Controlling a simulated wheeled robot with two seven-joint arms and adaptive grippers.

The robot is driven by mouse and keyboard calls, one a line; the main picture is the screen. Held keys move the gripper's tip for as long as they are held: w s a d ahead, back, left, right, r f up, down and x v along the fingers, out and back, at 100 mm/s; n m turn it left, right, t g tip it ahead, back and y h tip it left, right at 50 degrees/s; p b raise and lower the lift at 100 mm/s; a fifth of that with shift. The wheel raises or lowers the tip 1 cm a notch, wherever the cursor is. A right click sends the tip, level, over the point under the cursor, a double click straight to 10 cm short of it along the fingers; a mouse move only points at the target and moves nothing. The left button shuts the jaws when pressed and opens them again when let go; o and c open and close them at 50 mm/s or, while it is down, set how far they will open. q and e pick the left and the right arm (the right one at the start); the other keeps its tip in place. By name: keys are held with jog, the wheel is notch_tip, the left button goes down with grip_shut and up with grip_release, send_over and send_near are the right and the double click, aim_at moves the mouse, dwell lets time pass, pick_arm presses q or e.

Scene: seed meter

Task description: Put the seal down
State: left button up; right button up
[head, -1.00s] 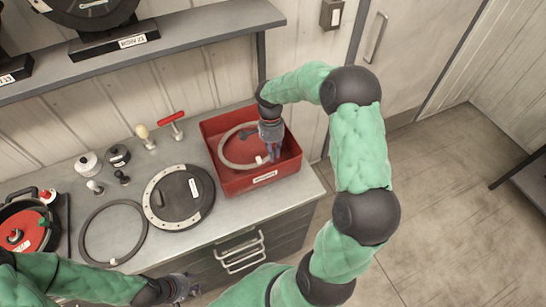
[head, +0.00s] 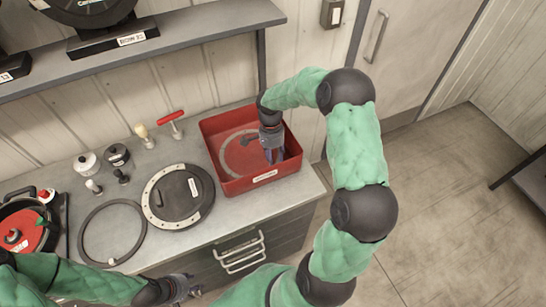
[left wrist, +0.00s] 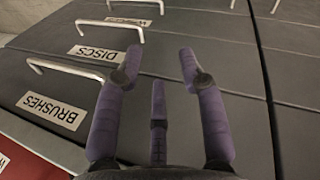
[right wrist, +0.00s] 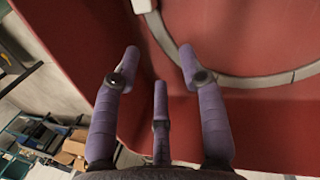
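A thin pale ring seal (head: 222,152) lies in the red bin (head: 231,188) at the back right of the counter. The right wrist view shows part of the seal (right wrist: 258,82) in the bin, beyond my fingertips. My right gripper (head: 272,157) reaches down into the right side of the bin; in the right wrist view its fingers (right wrist: 157,65) are apart with nothing between them. A second, dark ring (head: 83,235) lies flat on the counter. My left gripper (head: 190,287) is in front of the counter, open and empty above the labelled drawers in the left wrist view (left wrist: 160,65).
A black disc with a pale rim (head: 180,196) lies left of the bin. A red-handled tool (head: 171,117), knobs and a round housing with a red disc (head: 20,230) stand further left. A shelf (head: 190,35) runs above the counter.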

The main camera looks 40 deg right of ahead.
jog(key=shift+r, duration=0.1)
jog(key=shift+r+p, duration=0.3)
jog(key=p+v, duration=0.1)
jog(key=v, duration=1.1)
